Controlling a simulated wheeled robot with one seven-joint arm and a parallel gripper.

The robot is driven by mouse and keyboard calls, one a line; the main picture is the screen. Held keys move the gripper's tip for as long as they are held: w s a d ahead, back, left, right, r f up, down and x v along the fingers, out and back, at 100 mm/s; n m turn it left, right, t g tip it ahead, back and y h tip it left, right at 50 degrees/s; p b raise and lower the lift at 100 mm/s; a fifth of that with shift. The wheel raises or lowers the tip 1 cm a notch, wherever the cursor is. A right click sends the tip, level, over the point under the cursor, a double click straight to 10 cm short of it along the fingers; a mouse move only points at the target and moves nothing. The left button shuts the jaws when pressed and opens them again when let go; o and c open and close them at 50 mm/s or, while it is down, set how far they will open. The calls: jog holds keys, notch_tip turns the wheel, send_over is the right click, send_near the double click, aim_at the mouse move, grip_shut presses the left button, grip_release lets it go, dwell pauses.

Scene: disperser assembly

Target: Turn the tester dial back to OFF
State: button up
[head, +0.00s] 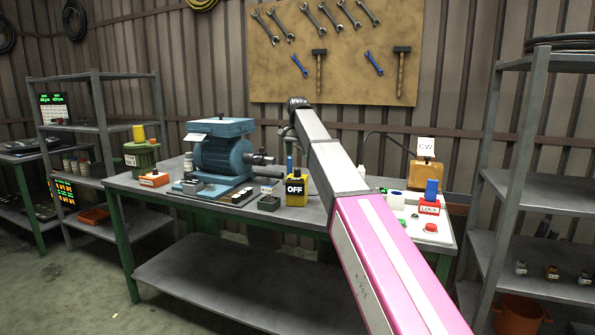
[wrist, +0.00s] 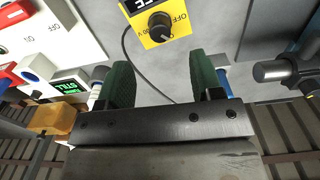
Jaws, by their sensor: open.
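The yellow tester (head: 296,199) stands on the workbench near its front edge, and its black display reads OFF in the head view. In the wrist view the tester (wrist: 181,41) is at the top, with its round black dial (wrist: 160,25) on the yellow face. An OFF mark is beside the dial. The dial's exact pointing is too small to tell. My gripper (wrist: 164,78) is open and empty, its two green fingers apart, with the dial beyond the fingertips and not between them. In the head view the arm hides part of the bench.
A white board (head: 446,236) with a red LOCK block (head: 429,208) is at the right. A dark cable (wrist: 128,62) runs near the tester.

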aim_at(297, 170)
notch_tip(297, 170, down, 8)
jog(key=shift+r, duration=0.1)
dwell(0.4)
jog(key=c, duration=0.9)
